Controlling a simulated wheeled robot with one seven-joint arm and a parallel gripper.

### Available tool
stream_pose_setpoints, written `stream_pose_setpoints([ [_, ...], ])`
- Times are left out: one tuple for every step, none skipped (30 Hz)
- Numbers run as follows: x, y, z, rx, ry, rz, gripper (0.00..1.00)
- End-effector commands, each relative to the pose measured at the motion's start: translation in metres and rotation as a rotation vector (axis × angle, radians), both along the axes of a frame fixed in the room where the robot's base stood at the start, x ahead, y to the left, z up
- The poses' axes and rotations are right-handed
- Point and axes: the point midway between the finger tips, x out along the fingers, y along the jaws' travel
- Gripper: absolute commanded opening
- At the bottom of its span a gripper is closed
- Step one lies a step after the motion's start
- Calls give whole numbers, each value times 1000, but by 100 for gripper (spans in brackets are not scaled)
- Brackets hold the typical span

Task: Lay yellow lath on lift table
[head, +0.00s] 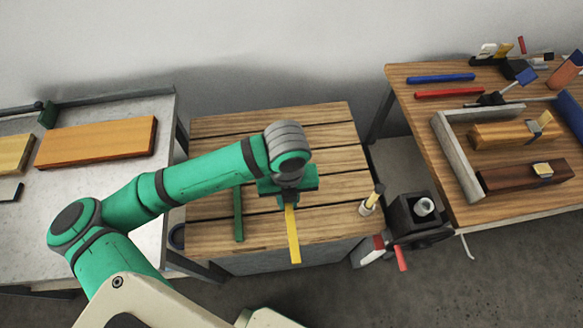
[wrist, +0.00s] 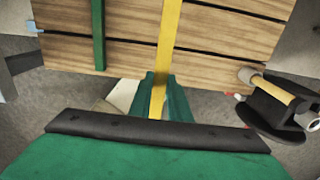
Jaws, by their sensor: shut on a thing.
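The yellow lath (head: 293,238) is a thin straight strip in my gripper (head: 289,197), over the lift table (head: 330,125), which has a slatted wooden top. My gripper is shut on the lath. In the head view the lath's near end reaches the table's front edge. In the wrist view the yellow lath (wrist: 169,35) runs away from my gripper (wrist: 158,88) across the slats (wrist: 215,45). I cannot tell whether it touches the table top. A green lath (head: 239,214) lies on the table to the left, roughly parallel; it also shows in the wrist view (wrist: 98,35).
A grey bench (head: 95,195) with an orange-brown board (head: 97,142) stands left. A wooden workbench (head: 420,90) with tools and a grey frame (head: 458,160) stands right. A pale-handled item (head: 370,200) and a black device (head: 418,215) are at the lift table's right front corner.

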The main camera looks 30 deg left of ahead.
Motion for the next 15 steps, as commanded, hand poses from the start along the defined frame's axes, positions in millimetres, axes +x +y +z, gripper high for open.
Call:
stream_pose_setpoints([
  [10, -1, -5, -1, 2, 1, 0],
  [17, -1, -8, -2, 2, 2, 0],
  [25, 0, -12, -1, 3, 3, 0],
  [32, 0, -14, 0, 2, 2, 0],
  [39, 0, -17, 0, 2, 3, 0],
  [47, 0, -21, 0, 2, 3, 0],
  [53, 0, -24, 0, 2, 3, 0],
  [60, 0, -27, 0, 2, 4, 0],
  [68, 0, -30, 1, 2, 4, 0],
  [74, 0, -33, 1, 2, 4, 0],
  [80, 0, -37, 1, 2, 4, 0],
  [85, 0, -45, -1, 3, 5, 0],
  [89, 0, -50, -1, 3, 6, 0],
  [93, 0, -56, 0, 2, 5, 0],
  [99, 0, -62, -1, 2, 4, 0],
])
